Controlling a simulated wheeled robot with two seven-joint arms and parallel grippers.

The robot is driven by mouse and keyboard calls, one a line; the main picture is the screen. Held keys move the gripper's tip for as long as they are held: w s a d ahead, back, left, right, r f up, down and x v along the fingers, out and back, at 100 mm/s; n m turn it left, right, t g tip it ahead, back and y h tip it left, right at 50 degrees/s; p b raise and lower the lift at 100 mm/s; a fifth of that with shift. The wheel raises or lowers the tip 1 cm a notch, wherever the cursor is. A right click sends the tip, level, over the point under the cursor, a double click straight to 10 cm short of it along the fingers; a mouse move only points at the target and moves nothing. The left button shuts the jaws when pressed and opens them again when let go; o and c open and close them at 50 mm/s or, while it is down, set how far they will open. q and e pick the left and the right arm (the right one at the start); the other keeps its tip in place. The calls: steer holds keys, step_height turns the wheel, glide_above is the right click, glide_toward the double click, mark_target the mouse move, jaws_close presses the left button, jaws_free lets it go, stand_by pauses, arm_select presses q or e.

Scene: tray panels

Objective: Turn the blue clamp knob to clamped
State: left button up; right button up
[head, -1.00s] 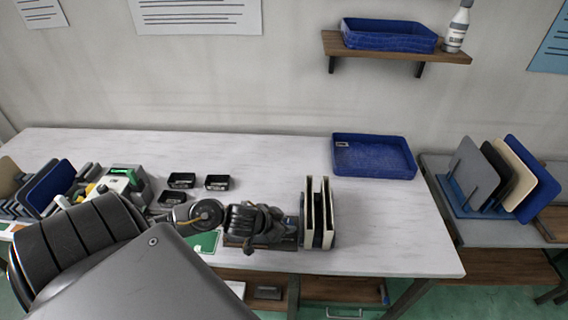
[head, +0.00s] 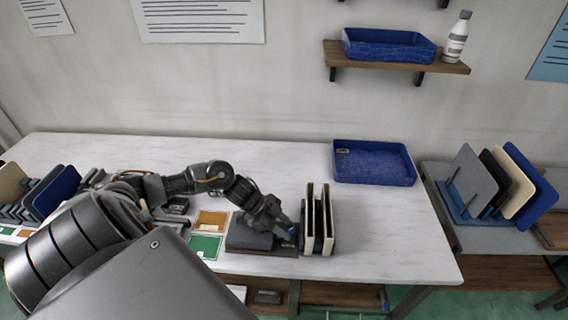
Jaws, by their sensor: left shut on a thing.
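The clamp fixture (head: 262,247) is a dark block on a base on the white table, just left of upright cream and dark panels. The blue clamp knob (head: 292,231) is at its right end, mostly hidden by my left gripper; only a little blue shows. My left gripper (head: 284,229) comes in from the left, tilted down to the right, and is shut on the knob. How far the knob is turned cannot be told. My right gripper is not in view.
Upright cream panels (head: 309,220) stand close to the right of the gripper. Orange and green cards (head: 206,246) lie left of the fixture. A blue tray (head: 374,163) sits at the back right. The table between the tray and the front right corner is clear.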

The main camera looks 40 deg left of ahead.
arm_select(q)
steer(key=m+g+b, duration=0.1)
steer(key=b, duration=0.1)
steer(key=m+g+b, duration=0.1)
steer(key=m, duration=0.1)
steer(key=m+g+h+b, duration=0.1)
steer(key=m+b, duration=0.1)
steer(key=shift+w+f+g+b, duration=0.3)
steer(key=shift+g, duration=0.1)
steer(key=shift+r+m+g+b, duration=0.1)
steer(key=shift+m+g+b, duration=0.8)
steer(key=shift+m+b, duration=0.2)
steer(key=shift+s, duration=0.1)
steer(key=o, duration=0.7)
steer(key=shift+d, duration=0.1)
steer(key=shift+r, duration=0.1)
steer(key=shift+r, duration=0.1)
steer(key=shift+w+a+r, duration=0.2)
steer(key=shift+a, duration=0.15)
steer(key=s+v, duration=0.1)
steer(key=v, duration=0.8)
steer(key=shift+w+a+r, duration=0.3)
steer(key=shift+w+r, duration=0.1)
steer(key=shift+w, duration=0.05)
